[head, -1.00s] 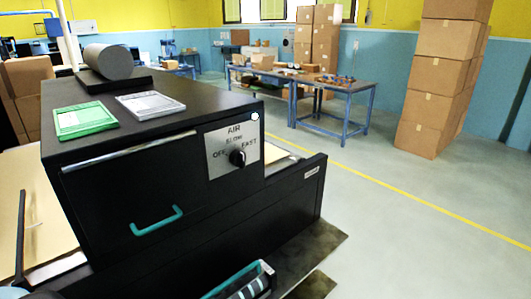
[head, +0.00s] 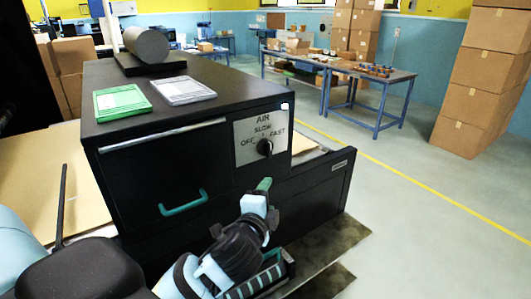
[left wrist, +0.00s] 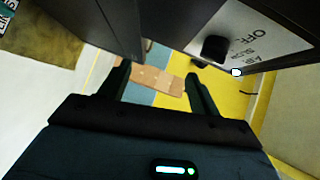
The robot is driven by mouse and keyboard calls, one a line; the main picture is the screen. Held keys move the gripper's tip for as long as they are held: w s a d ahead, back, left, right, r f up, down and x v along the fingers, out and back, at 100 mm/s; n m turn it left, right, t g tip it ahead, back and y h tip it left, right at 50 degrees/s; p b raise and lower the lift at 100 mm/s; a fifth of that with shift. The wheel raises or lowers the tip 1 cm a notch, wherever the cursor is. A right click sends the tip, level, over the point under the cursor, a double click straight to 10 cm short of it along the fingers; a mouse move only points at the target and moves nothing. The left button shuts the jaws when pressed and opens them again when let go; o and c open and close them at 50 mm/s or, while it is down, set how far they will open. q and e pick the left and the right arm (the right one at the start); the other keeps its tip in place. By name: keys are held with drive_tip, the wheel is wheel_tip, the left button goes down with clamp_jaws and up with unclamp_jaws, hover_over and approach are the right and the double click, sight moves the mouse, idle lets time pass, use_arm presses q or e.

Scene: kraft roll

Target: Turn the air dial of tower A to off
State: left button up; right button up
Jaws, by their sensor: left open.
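The air dial is a black round knob (head: 265,146) on a silver plate (head: 249,128) marked AIR, OFF, SLOW and FAST. The plate is on the front of a black tower (head: 160,150). I cannot tell which mark the knob points to. My left gripper (head: 265,186) is below the knob and apart from it. In the left wrist view its two fingers (left wrist: 157,84) are spread with nothing between them. The knob (left wrist: 215,49) shows there just above and right of the right finger. My right gripper is out of view.
A teal handle (head: 184,203) sticks out left of the dial. A green frame (head: 122,102), a grey frame (head: 183,90) and a grey roll (head: 146,46) lie on the tower top. A teal-edged tray (head: 286,266) is low in front. Open floor (head: 440,220) lies right.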

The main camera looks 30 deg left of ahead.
use_arm(q)
drive_tip(key=t+y, duration=0.1)
drive_tip(key=y, duration=0.1)
approach(268, 151)
drive_tip(key=w, duration=0.1)
drive_tip(key=shift+x, duration=4.1)
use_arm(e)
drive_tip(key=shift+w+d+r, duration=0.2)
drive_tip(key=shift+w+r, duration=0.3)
use_arm(q)
drive_tip(key=shift+a, duration=0.2)
